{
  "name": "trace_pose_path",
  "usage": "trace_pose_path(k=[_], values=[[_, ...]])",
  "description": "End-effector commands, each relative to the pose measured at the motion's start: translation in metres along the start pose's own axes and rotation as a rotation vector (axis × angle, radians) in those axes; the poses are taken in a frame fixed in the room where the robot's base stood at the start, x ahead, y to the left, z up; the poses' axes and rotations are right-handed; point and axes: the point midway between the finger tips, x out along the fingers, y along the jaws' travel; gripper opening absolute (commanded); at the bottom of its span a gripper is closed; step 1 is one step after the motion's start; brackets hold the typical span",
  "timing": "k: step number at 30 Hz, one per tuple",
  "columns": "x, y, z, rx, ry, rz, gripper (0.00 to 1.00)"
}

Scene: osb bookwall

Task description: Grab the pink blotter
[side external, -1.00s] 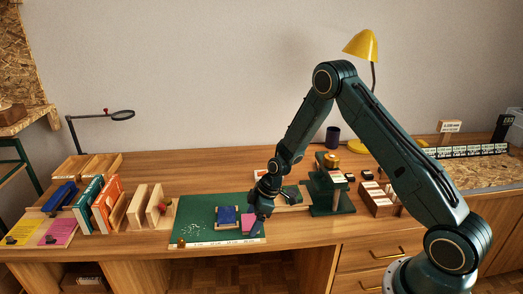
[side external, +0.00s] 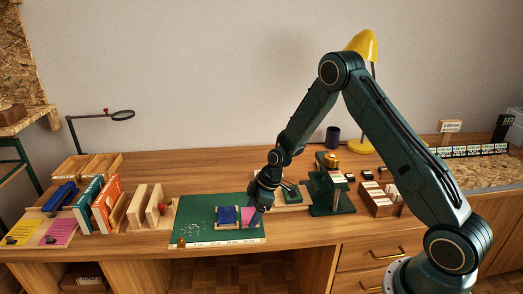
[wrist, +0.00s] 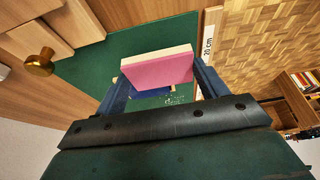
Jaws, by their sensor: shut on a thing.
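The pink blotter (side external: 249,216) shows at the right part of the green mat in the side view. In the wrist view the pink blotter (wrist: 160,71) has a pink face and a pale wooden edge. It sits between the two blue fingers of my gripper (wrist: 160,84), which is shut on it. In the side view my gripper (side external: 255,209) points down over the mat's right end and partly covers the blotter. How far the blotter is above the mat is hard to tell.
A blue block (side external: 227,215) lies just left of the blotter on the green mat (side external: 190,211). A dark green press-like stand (side external: 331,192) is close on the right. Wooden holders (side external: 140,209) and books (side external: 104,203) stand to the left. The mat's left part is mostly clear.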

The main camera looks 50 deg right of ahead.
Motion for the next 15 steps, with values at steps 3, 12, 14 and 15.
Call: trace_pose_path(k=[3, 12, 14, 15], values=[[-0.018, 0.001, -0.008, 0.000, 0.002, 0.003, 0.50], [-0.074, 0.001, -0.031, -0.001, 0.003, 0.004, 0.50], [-0.086, 0.001, -0.036, -0.001, 0.003, 0.003, 0.50], [-0.094, 0.001, -0.040, -0.001, 0.003, 0.003, 0.50]])
